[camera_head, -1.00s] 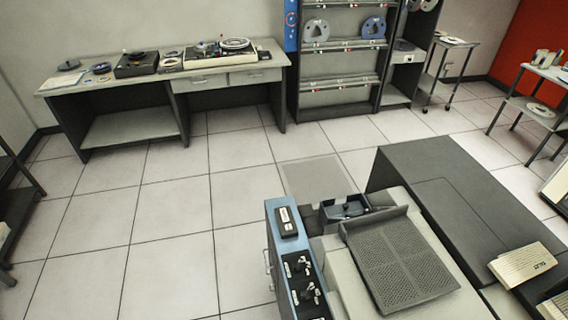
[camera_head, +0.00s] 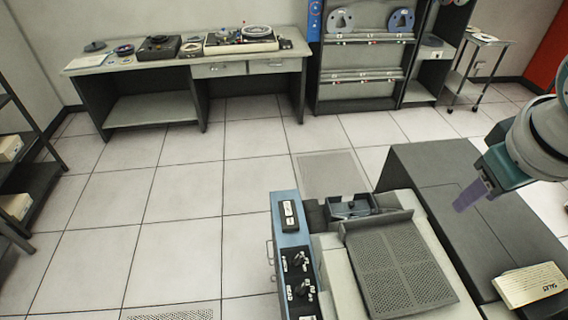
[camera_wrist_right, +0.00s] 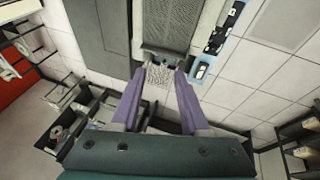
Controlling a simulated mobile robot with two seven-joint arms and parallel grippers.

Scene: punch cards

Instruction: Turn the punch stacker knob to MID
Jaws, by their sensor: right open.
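The card machine has a blue side panel (camera_head: 287,230) with two black knobs, an upper knob (camera_head: 298,262) and a lower knob (camera_head: 301,288), each with small white labels. The labels are too small to read, so I cannot tell which knob is the punch stacker's or its setting. My right gripper (camera_head: 470,196) is over the dark grey cabinet, well right of the panel and apart from the knobs. In the right wrist view, its purple fingers (camera_wrist_right: 158,76) are apart and empty, and the blue panel (camera_wrist_right: 228,30) is at the upper right. My left gripper is not in view.
A perforated sloping tray (camera_head: 395,265) on the machine lies between my right gripper and the knobs. A dark grey cabinet (camera_head: 425,165) and a cream card box (camera_head: 530,284) stand to the right. Clear floor (camera_head: 180,240) lies left of the panel.

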